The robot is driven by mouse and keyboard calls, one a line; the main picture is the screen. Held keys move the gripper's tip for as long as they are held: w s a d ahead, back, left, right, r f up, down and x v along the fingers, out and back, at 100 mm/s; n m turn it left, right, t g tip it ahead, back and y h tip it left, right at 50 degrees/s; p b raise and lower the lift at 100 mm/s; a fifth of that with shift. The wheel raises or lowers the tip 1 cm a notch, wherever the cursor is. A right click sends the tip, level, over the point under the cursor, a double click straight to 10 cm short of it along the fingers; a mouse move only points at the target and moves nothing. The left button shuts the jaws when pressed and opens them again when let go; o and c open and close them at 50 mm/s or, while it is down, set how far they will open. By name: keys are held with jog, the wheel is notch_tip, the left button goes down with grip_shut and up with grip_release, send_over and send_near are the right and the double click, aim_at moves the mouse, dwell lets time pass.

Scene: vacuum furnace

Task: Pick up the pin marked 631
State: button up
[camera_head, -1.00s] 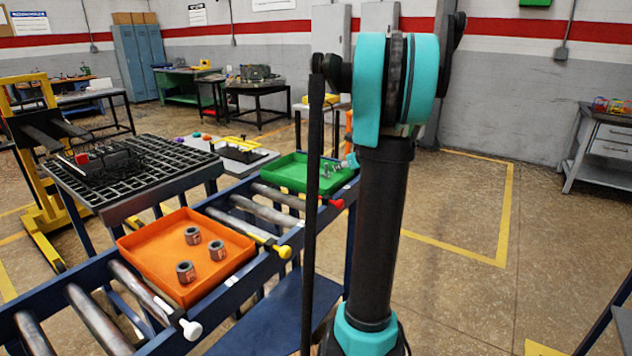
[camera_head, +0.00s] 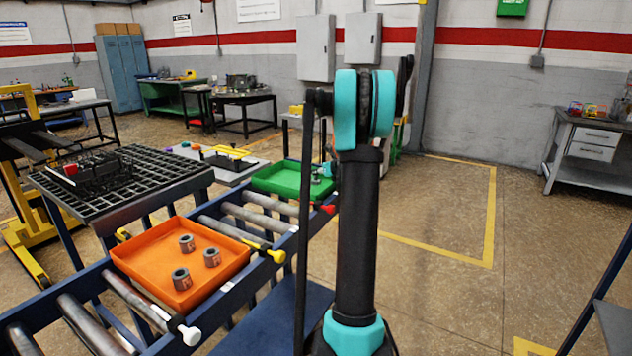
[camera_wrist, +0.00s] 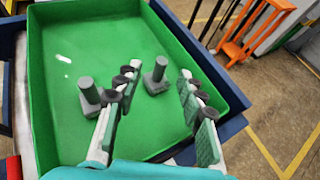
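Two grey pins stand upright in the green tray (camera_head: 268,180); I cannot read any marking on them. In the wrist view, one pin (camera_wrist: 159,72) stands between and beyond my finger tips, and the other pin (camera_wrist: 88,92) stands to the left, just outside the left finger. My gripper (camera_wrist: 158,88) is open and empty above the green tray (camera_wrist: 60,25), with its fingers pointing down into it. In the head view a pin (camera_head: 316,171) shows small at the tray's right end, and my arm partly hides that area.
An orange tray (camera_head: 145,262) with grey ring-shaped parts (camera_head: 187,242) sits on the roller conveyor (camera_head: 262,222) to the left. A black grid table (camera_head: 150,185) stands behind it. Blue rails border the green tray. The floor at right is clear.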

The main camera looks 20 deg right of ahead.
aim_at(316, 179)
jog(key=shift+f+x, duration=0.15)
jog(key=shift+x, duration=1.45)
jog(key=shift+f+x, duration=0.2)
jog(key=shift+x, duration=1.45)
jog(key=shift+s+d, duration=0.1)
jog(key=shift+s, duration=0.05)
grip_shut()
